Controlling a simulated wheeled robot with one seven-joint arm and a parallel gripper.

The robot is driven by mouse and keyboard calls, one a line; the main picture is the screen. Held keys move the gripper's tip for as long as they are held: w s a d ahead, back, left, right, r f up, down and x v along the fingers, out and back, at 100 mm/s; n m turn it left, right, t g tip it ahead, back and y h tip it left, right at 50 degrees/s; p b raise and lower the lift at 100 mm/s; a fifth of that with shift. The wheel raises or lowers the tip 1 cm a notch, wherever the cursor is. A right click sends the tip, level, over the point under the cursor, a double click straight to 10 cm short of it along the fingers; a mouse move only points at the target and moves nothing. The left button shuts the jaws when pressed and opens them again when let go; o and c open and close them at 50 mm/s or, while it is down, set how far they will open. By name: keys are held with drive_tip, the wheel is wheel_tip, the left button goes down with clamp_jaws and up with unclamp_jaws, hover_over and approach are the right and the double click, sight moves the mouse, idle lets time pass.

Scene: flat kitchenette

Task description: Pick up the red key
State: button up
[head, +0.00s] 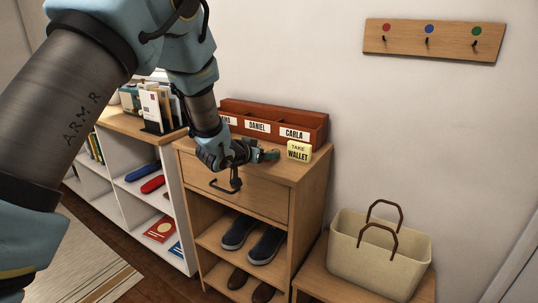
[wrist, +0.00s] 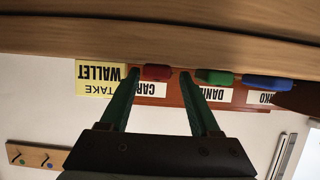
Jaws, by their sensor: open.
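The red key (wrist: 158,72) shows in the wrist view as a small red piece on the wooden cabinet top (wrist: 60,38), in front of the CARLA label. That view is upside down. My gripper (wrist: 159,76) is open, with one green finger on each side of the red key in the picture. I cannot tell whether the fingers touch it or how far ahead it lies. In the head view my gripper (head: 270,155) is low over the cabinet top, left of the yellow TAKE WALLET note (head: 299,151). The red key is not discernible there.
A green key (wrist: 215,77) and a blue key (wrist: 268,82) lie beside the red one. Behind stands a red-brown organizer (head: 285,118) with name labels. A hook rack (head: 410,40) with coloured dots is on the wall. A basket (head: 380,262) stands at right.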

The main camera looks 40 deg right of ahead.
clamp_jaws()
idle(0.4)
drive_tip(key=shift+r, duration=0.1)
